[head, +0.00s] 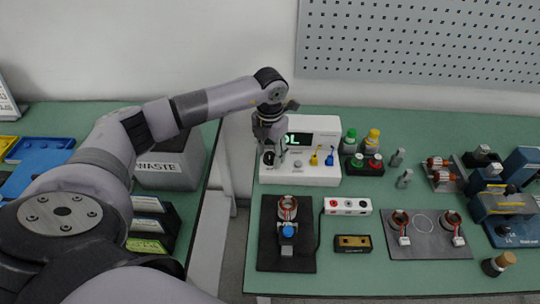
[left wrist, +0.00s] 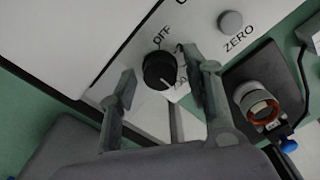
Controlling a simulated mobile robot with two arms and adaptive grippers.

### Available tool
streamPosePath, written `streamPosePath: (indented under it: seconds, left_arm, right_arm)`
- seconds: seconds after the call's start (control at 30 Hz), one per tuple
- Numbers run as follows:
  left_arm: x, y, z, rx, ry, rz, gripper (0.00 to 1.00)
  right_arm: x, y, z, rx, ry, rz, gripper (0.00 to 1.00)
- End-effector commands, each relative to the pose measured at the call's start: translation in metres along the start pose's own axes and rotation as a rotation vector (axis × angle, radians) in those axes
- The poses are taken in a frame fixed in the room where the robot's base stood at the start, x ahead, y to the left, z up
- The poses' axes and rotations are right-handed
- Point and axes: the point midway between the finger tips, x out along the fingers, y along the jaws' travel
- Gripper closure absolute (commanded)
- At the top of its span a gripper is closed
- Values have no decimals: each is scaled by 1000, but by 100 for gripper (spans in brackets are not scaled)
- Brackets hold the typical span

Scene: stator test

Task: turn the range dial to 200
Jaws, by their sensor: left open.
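The range dial (left wrist: 160,70) is a round black knob on the white face of the meter (head: 318,173). In the left wrist view the word OFF stands above the dial, and its white pointer line aims down and slightly right, toward a partly hidden label. My left gripper (head: 270,152) hangs over the left end of the meter. In the left wrist view its two fingers (left wrist: 163,82) are open, one on each side of the dial with gaps between. The meter's display reads OL, partly covered by my gripper. My right gripper is not in view.
A grey ZERO button (left wrist: 231,22) sits right of the dial. Yellow and blue plugs are on the meter's right side. A black fixture (head: 268,262) with a copper-coloured ring stands in front. A grey WASTE bin (head: 172,170) is at left, across a gap between tables.

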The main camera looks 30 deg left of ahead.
Motion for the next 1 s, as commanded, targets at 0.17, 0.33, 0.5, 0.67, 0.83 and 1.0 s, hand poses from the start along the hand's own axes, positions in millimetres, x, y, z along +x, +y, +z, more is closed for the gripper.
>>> streamPosePath:
  seconds: [0.17, 0.33, 0.5, 0.67, 0.83, 1.0]
  left_arm:
    - [0, 0, 0, 0, 0, 0, 55]
    - [-11, 0, 0, -1, -1, 0, 55]
    - [-38, 0, 0, -1, -1, 0, 55]
    - [-59, 0, 0, -1, -1, -1, 55]
    - [-60, 0, 0, -1, 1, 0, 55]
    - [-60, 0, 0, -1, 1, 0, 55]
  right_arm:
    - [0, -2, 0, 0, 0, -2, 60]
    - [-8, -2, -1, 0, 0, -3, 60]
    - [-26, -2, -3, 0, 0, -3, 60]
    - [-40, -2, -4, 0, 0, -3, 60]
    - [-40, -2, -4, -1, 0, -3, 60]
    - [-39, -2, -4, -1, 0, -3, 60]
